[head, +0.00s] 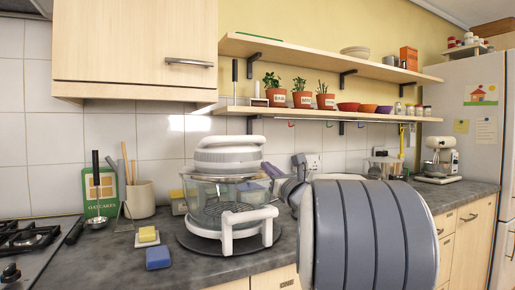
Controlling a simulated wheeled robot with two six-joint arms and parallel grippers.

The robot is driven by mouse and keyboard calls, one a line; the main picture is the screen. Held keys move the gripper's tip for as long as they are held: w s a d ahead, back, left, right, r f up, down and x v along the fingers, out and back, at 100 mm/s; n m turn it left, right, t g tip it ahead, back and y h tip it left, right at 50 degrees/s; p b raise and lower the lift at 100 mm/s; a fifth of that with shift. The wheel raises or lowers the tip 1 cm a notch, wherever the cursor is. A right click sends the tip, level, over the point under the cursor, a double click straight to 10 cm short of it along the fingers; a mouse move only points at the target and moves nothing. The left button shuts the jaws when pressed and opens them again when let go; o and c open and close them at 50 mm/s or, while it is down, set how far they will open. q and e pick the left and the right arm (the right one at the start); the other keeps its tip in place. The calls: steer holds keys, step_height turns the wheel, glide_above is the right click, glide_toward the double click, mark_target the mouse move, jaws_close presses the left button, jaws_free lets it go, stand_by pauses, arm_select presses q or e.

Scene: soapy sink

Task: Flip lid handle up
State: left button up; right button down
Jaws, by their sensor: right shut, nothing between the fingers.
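A countertop cooker with a clear glass bowl (215,196) stands in a white frame on the counter. Its round white-grey lid (228,158) sits on top of the bowl. The lid handle (231,141) is a white bar across the top of the lid and looks low, close to the lid. My right gripper (272,171) is shut and empty, just right of the lid and bowl, below the handle's height. It looks apart from the handle; contact with the bowl side cannot be told. My large forearm hides part of the counter. My left gripper is not in view.
A blue sponge (158,257) and a yellow sponge (147,235) lie left of the cooker, near a utensil pot (140,199) and a ladle (97,194). A stove (35,245) is at far left. A shelf with potted plants (303,99) hangs above.

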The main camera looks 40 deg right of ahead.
mark_target(263, 173)
steer(key=x, duration=0.4)
steer(key=shift+r+p, duration=0.1)
steer(key=shift+p, duration=0.3)
steer(key=shift+w+d+r+p, duration=0.2)
steer(key=shift+w+r+p, duration=0.35)
steer(key=shift+r, duration=0.35)
steer(key=shift+w+d+r+p, duration=0.15)
steer(key=shift+w+r+p, duration=0.15)
steer(key=shift+w+r, duration=0.5)
steer(key=shift+r, duration=0.1)
